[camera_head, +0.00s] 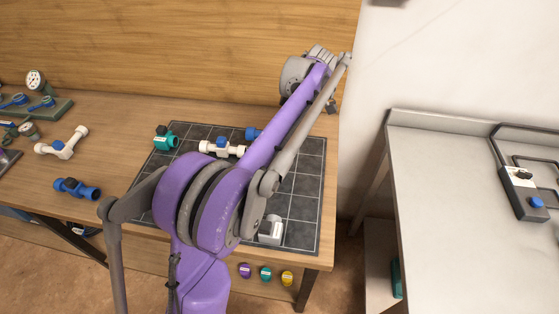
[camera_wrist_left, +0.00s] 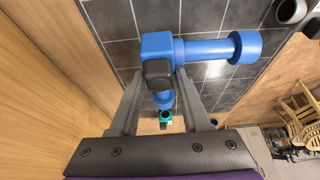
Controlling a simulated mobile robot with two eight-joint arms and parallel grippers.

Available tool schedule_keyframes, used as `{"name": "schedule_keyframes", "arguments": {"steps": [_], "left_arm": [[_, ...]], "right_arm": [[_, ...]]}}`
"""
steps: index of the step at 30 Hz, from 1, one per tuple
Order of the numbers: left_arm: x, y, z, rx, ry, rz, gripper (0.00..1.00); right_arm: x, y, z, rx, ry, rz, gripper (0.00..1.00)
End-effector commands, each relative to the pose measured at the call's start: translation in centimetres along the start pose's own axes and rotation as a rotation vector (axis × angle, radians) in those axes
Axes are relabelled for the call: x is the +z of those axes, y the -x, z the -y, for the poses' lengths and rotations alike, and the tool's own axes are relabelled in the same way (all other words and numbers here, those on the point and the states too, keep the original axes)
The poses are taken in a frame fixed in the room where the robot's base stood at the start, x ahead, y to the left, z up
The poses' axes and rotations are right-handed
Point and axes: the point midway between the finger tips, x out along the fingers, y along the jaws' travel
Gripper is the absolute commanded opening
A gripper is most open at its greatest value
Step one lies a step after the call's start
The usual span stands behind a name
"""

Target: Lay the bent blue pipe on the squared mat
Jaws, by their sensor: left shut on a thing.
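In the left wrist view, the bent blue pipe (camera_wrist_left: 205,50) is between the fingers of my left gripper (camera_wrist_left: 160,76), which is shut on it near its elbow. One leg runs to the right and ends in a wider collar. Another blue part points down between the fingers. The squared mat (camera_wrist_left: 205,16) lies behind the pipe; I cannot tell whether they touch. In the head view, the dark mat (camera_head: 300,185) lies on the wooden table, and a blue end (camera_head: 252,133) shows beside my purple arm, which hides the gripper. My right gripper is not in view.
On the mat are a teal fitting (camera_head: 166,137), a white valve with a blue handle (camera_head: 222,149) and a pale grey fitting (camera_head: 271,230). A blue valve (camera_head: 76,188) and white tee (camera_head: 63,143) lie left of the mat. A wooden wall (camera_head: 190,50) stands behind.

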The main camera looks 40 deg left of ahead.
Motion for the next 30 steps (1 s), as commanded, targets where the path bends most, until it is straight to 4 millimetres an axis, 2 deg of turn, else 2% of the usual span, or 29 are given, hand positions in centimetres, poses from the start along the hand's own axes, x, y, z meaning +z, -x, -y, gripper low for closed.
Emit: {"name": "schedule_keyframes", "arguments": {"steps": [1, 4, 11, 18, 29, 30], "left_arm": [[0.5, -1.1, 0.0, 0.0, -0.001, 0.0, 0.0], [1.2, -2.7, 0.0, 0.0, -0.001, 0.0, 0.0], [1.9, -4.5, 0.0, 0.001, -0.002, 0.0, 0.0], [3.1, -7.4, 0.0, 0.001, -0.003, 0.0, 0.0], [3.3, -7.8, 0.0, 0.001, -0.003, 0.0, 0.0], [3.3, -7.8, 0.0, 0.001, -0.003, 0.0, 0.5]], "right_arm": [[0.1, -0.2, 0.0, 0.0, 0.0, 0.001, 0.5], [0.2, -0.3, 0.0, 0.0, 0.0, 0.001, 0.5], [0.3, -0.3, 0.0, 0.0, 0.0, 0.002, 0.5], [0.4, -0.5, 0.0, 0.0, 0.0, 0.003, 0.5], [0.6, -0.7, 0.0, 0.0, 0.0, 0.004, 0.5], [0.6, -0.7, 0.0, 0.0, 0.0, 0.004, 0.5]]}}
